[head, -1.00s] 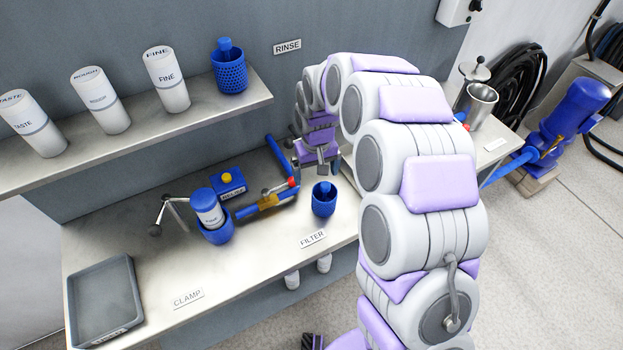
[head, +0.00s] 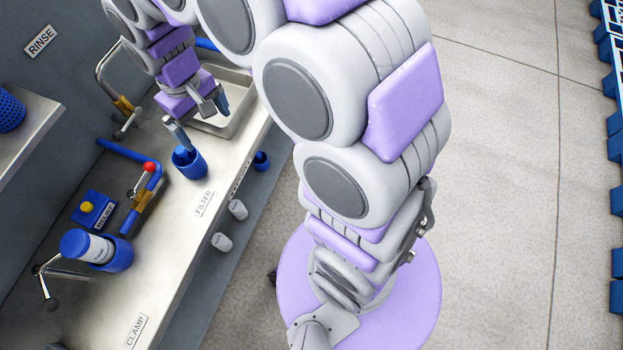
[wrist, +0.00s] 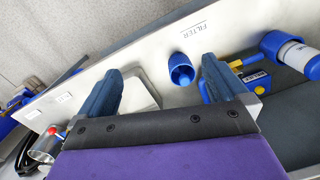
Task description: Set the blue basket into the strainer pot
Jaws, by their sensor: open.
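A blue perforated basket (head: 10,108) stands on the shelf, cut by the picture's left edge. My gripper (head: 200,118) is open and empty, just above and beyond this cup. In the wrist view my two blue fingers (wrist: 161,70) are spread, with the cup between and beyond them. A steel pot (wrist: 46,146), possibly the strainer pot, shows at the lower left.
Blue pipework with a red-knobbed lever (head: 140,185) and a blue box with a yellow button (head: 92,210) lie behind. A shallow metal basin (head: 235,118) is beside my gripper.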

